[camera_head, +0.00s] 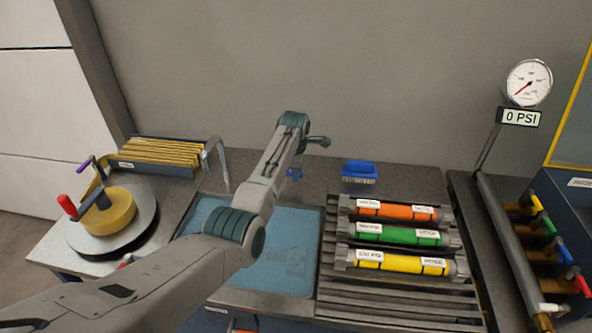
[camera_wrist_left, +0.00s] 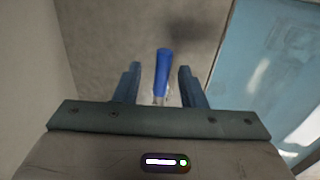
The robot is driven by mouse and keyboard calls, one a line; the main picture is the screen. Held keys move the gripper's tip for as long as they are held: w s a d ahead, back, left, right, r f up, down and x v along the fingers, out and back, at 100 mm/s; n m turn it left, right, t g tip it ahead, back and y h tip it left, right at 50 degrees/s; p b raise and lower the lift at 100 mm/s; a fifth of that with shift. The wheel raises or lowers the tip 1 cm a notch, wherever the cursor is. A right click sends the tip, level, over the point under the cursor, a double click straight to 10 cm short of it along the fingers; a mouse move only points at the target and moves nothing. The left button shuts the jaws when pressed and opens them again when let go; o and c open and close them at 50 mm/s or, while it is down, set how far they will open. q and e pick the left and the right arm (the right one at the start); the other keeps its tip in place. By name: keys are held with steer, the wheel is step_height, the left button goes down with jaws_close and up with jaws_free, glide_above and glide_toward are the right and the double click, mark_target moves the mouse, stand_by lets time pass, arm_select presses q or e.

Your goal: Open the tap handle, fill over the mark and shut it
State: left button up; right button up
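The grey tap spout (camera_head: 218,165) stands at the back left of the sink (camera_head: 275,270), which looks pale blue inside. In the left wrist view a blue handle (camera_wrist_left: 163,70) lies between the fingers of my left gripper (camera_wrist_left: 158,72). The fingers are apart, with a gap on both sides of the handle. In the head view my left forearm crosses the sink and hides part of it. I see no fill mark. My right gripper is out of view.
A turntable (camera_head: 82,240) with a yellow roll is at left, by a file rack (camera_head: 155,155). A blue brush (camera_head: 359,171) lies behind orange, green and yellow tubes (camera_head: 398,237) on a slatted rack. A gauge (camera_head: 529,82) reads 0 PSI; coloured levers (camera_head: 560,250) stand at right.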

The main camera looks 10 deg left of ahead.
arm_select(q)
steer(key=shift+r, duration=0.25)
steer(key=b+v, duration=0.2)
steer(key=v, duration=0.8)
steer(key=shift+r+b, duration=0.15)
steer(key=shift+b, duration=0.2)
steer(key=shift+s, duration=0.1)
